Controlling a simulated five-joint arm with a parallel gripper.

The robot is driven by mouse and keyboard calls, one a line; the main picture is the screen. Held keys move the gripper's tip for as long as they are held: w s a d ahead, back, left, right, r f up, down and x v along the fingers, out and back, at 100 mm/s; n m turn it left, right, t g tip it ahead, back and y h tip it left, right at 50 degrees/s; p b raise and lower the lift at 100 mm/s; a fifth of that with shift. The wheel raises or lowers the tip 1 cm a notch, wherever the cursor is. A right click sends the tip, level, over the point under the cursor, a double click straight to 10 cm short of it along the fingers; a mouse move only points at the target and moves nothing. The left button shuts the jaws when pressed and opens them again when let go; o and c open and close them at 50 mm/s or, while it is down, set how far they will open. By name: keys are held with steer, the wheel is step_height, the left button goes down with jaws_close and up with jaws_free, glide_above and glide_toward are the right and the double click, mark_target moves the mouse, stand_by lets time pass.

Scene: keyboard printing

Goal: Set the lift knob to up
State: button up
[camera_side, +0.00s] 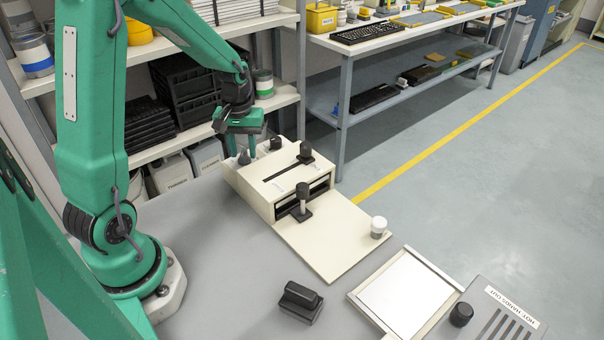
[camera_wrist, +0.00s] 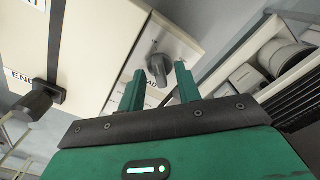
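A dark grey pointer knob (camera_wrist: 160,66) sits on the cream side panel of the printing box (camera_side: 262,190). In the side view this knob (camera_side: 243,158) is at the box's back left corner. My gripper (camera_side: 242,152) is above it with its fingers pointing down. In the wrist view my gripper (camera_wrist: 160,74) is open, with the green fingers apart and the knob showing between and just beyond their tips. I cannot tell whether they touch it. The label beside the knob is partly hidden by a finger, so its set position is unclear.
A black knob (camera_side: 276,143) stands on the box close to the gripper. A black slider handle (camera_side: 305,150) and a front black handle (camera_side: 302,194) are farther right.

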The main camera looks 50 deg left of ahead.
mark_target(243, 152)
steer(key=shift+r, duration=0.15)
steer(key=shift+r, duration=3.8)
